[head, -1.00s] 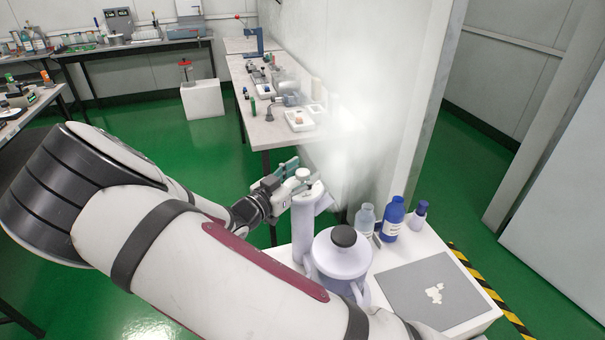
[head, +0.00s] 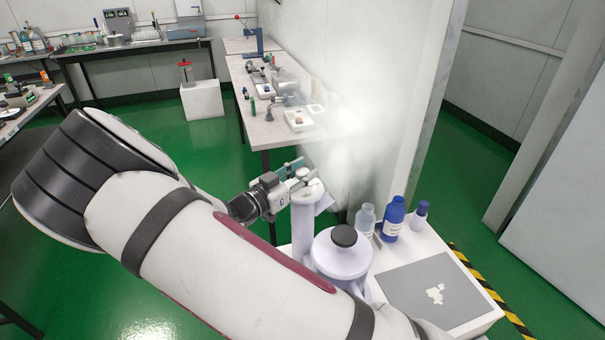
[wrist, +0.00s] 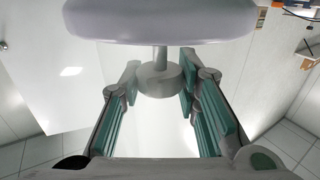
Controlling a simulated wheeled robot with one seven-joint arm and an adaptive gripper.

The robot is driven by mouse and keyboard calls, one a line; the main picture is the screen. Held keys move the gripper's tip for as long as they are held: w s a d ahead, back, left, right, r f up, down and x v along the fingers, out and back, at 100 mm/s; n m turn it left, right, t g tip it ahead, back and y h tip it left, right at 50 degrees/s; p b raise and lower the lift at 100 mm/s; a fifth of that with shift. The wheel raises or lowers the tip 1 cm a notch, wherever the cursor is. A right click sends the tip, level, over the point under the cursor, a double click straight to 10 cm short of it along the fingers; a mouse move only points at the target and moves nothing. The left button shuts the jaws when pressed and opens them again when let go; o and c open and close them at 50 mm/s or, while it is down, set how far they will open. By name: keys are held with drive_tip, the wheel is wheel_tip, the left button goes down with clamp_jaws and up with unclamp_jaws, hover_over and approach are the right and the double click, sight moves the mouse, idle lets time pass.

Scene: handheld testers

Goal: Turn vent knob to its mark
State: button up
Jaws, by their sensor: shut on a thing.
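The vent knob (wrist: 160,82) is a small round grey knob on a short stem. In the wrist view it sits between my fingertips, below a wide pale body (wrist: 160,22). My gripper (wrist: 158,84) is shut on it, one green-padded finger on each side. In the head view my gripper (head: 298,180) is at the top of a pale upright column (head: 302,232), and the fingers largely cover the knob there. I cannot make out the knob's mark in either view.
A pale lidded vessel with a black cap (head: 343,236) stands right beside the column. A clear bottle (head: 365,219), blue bottles (head: 393,219) and a grey mat (head: 420,300) share the white table. White haze (head: 345,135) hangs behind. A bench (head: 275,134) stands farther back.

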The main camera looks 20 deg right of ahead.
drive_tip(key=m+g+b, duration=0.1)
drive_tip(key=g, duration=0.1)
drive_tip(key=m+g+h+b, duration=0.1)
drive_tip(key=g, duration=0.1)
drive_tip(key=m+g+h+b, duration=0.1)
drive_tip(key=m+g, duration=0.1)
drive_tip(key=shift+w+f, duration=0.1)
drive_tip(key=shift+f, duration=0.15)
drive_tip(key=m+g+b, duration=0.1)
drive_tip(key=g+b, duration=0.1)
drive_tip(key=m+g+b, duration=0.1)
drive_tip(key=m+g, duration=0.1)
drive_tip(key=g, duration=0.1)
drive_tip(key=shift+m+g+b, duration=0.3)
drive_tip(key=shift+b, duration=0.05)
drive_tip(key=m+g, duration=0.2)
drive_tip(key=g, duration=0.1)
drive_tip(key=shift+r+y+b, duration=0.1)
drive_tip(key=shift+y+b, duration=0.3)
drive_tip(key=shift+r+m+g+y, duration=0.1)
drive_tip(key=shift+m+g+y, duration=0.5)
drive_tip(key=shift+m+g, duration=0.5)
drive_tip(key=shift+g+p, duration=0.3)
drive_tip(key=shift+g, duration=0.2)
drive_tip(key=o, duration=1.2)
drive_tip(key=shift+c, duration=0.2)
